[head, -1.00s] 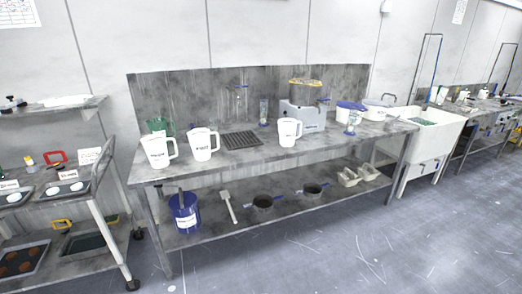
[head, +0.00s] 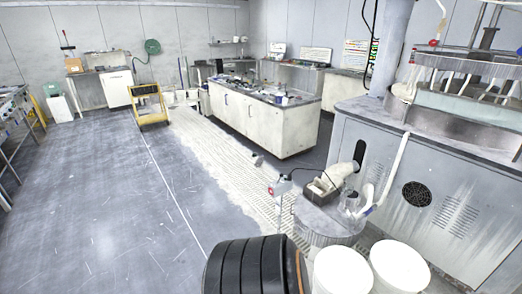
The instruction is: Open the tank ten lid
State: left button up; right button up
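I cannot make out a tank marked ten or its lid in the head view. At the right stands a large grey machine cabinet (head: 375,150) with a round vent and a metal basin (head: 465,120) on top. Above the basin is a frame (head: 470,68) with hanging rods. No number can be read on it. Neither of my grippers shows in this view.
A black ribbed cylinder (head: 245,268) and two white round containers (head: 342,272) (head: 400,266) stand close in front. A white cabinet island (head: 260,118), a yellow cart (head: 150,108) and a far bench (head: 104,88) stand beyond. The floor at left is largely clear.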

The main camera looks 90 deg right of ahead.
aim_at(312, 216)
jog(key=z, duration=3.4)
